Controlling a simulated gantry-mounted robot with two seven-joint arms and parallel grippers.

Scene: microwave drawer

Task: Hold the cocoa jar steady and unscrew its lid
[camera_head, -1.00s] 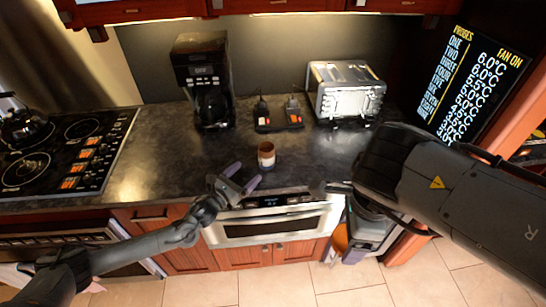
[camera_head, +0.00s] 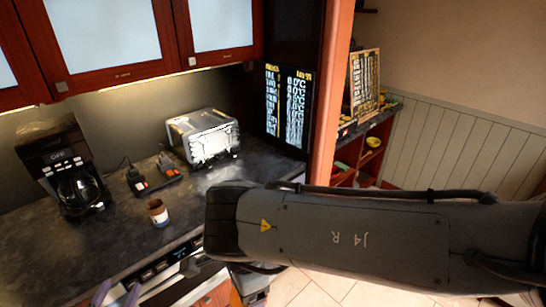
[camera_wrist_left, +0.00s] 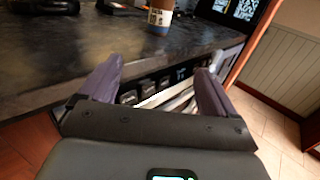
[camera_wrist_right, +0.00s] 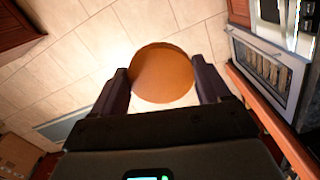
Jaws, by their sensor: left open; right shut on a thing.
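The cocoa jar (camera_head: 158,213) stands upright on the dark counter, brown above and pale with blue below. It also shows at the top of the left wrist view (camera_wrist_left: 160,17), cut off by the frame edge. My left gripper (camera_head: 118,293) is open and empty, low at the counter's front edge, apart from the jar. Its two fingers show in the left wrist view (camera_wrist_left: 160,82). My right gripper (camera_wrist_right: 163,82) is shut on a round orange-brown lid (camera_wrist_right: 162,72), held over the tiled floor away from the jar. My right arm hides this gripper in the head view.
A coffee maker (camera_head: 75,170), a dark stand with red parts (camera_head: 152,176) and a silver toaster (camera_head: 203,137) stand behind the jar. A black display panel (camera_head: 287,105) is at the back. An oven-like appliance (camera_wrist_right: 268,70) lies right of my right gripper.

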